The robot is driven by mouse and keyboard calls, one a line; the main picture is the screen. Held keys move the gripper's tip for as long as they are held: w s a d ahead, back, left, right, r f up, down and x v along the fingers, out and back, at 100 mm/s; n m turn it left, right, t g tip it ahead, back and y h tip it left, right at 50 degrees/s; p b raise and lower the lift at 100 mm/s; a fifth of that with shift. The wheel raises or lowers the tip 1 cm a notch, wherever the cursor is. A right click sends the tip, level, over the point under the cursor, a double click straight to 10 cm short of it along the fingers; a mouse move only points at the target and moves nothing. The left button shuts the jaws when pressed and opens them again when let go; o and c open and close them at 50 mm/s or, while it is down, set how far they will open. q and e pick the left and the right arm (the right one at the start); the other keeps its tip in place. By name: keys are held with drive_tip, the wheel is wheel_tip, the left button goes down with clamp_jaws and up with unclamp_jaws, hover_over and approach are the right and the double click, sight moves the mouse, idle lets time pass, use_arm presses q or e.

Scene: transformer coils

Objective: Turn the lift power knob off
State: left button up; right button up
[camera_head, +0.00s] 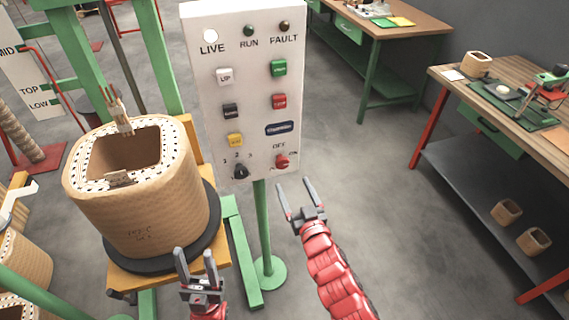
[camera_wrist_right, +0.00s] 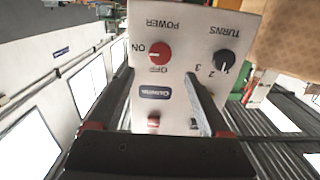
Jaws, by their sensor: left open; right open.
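The white control panel (camera_head: 245,95) stands on a green post in the head view. Its red power knob (camera_head: 282,161) sits at the lower right, under the OFF label. In the right wrist view the panel appears upside down, and the knob (camera_wrist_right: 159,53) has a pale mark that seems to point towards ON. My right gripper (camera_head: 295,185) is open and empty, just below and in front of the knob. In the wrist view its fingers are spread, with the knob beyond the tips and apart from them. My left gripper (camera_head: 195,254) is open and empty in front of the coil.
A large tan coil (camera_head: 145,205) rests on a black disc and orange stand left of the panel. The black turns knob (camera_head: 240,171) is left of the power knob. A workbench (camera_head: 500,90) stands at the right. The floor right of the post is clear.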

sight(283, 164)
drive_tip(key=p+x, duration=0.1)
drive_tip(key=x, duration=0.6)
drive_tip(key=shift+w+a, duration=0.1)
drive_tip(key=shift+w, duration=0.1)
drive_tip(key=shift+w+a+f+p, duration=0.1)
drive_tip(key=shift+w+p, duration=0.1)
drive_tip(key=shift+w, duration=0.15)
drive_tip(key=shift+w+a+p, duration=0.1)
drive_tip(key=shift+w+p, duration=0.05)
drive_tip(key=shift+w, duration=0.15)
clamp_jaws()
